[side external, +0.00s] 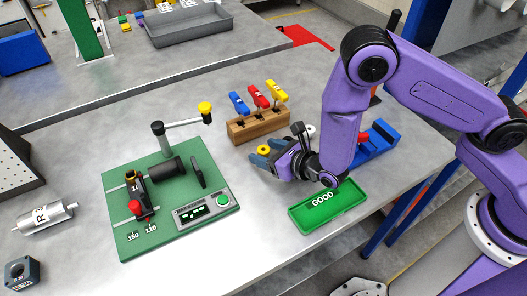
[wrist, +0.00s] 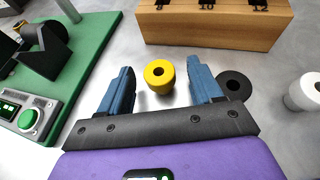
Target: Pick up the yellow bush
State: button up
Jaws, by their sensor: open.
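The yellow bush (wrist: 159,76) is a short ring with a dark hole in its top, standing on the grey table. My gripper (wrist: 160,85) is open, with one blue finger on each side of the bush in the wrist view. The bush shows between the fingertips, and I see no contact. In the side external view the yellow bush (side external: 263,150) shows at the tips of my gripper (side external: 268,155), in front of the wooden block.
A black bush (wrist: 234,85) stands just outside the right finger, and a white bush (wrist: 305,92) is further right. The wooden block (wrist: 215,25) with coloured tools is behind. The green fixture board (side external: 130,235) is left; the green GOOD tray (side external: 345,222) is in front.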

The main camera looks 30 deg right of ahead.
jog(key=c, duration=1.1)
jog(key=shift+r, duration=0.15)
